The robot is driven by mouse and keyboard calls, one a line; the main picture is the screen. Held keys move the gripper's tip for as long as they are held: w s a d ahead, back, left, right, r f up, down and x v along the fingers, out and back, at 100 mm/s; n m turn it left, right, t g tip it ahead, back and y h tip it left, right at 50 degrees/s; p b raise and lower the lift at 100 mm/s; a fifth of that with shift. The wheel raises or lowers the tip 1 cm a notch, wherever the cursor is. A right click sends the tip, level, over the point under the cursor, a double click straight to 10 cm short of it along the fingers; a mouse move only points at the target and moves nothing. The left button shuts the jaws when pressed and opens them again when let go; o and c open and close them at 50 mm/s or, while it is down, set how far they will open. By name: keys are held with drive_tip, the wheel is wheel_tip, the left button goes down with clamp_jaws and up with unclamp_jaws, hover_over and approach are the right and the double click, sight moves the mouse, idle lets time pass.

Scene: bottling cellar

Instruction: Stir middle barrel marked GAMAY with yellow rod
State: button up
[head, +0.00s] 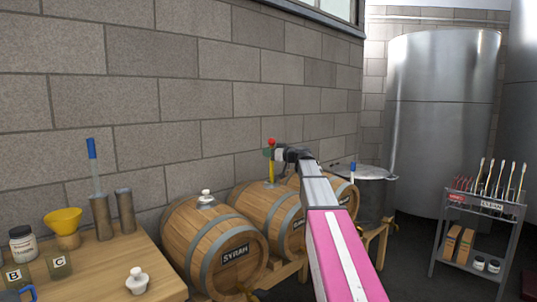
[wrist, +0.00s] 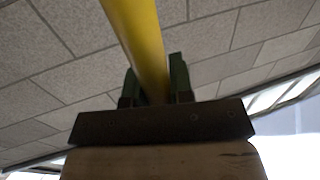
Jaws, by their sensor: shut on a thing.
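The yellow rod (head: 270,170) has a red knob on top and stands roughly upright at the top of the middle barrel (head: 258,208). Its lower end meets the barrel top; I cannot see how deep it goes. The middle barrel's label is mostly hidden by my arm and I cannot read it. My gripper (head: 270,153) is shut on the rod just below the knob. In the wrist view the rod (wrist: 145,40) runs between my two dark green fingers (wrist: 157,85).
The left barrel (head: 190,235), labelled SYRAH, has a white stopper (head: 206,198) on top. A third barrel is partly behind my arm. A wooden table (head: 105,270) holds a loose white stopper (head: 137,281), a yellow funnel (head: 62,220) and metal cylinders. A rack (head: 480,215) stands at right.

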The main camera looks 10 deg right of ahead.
wheel_tip(320, 180, up, 25)
idle(1.6)
idle(0.9)
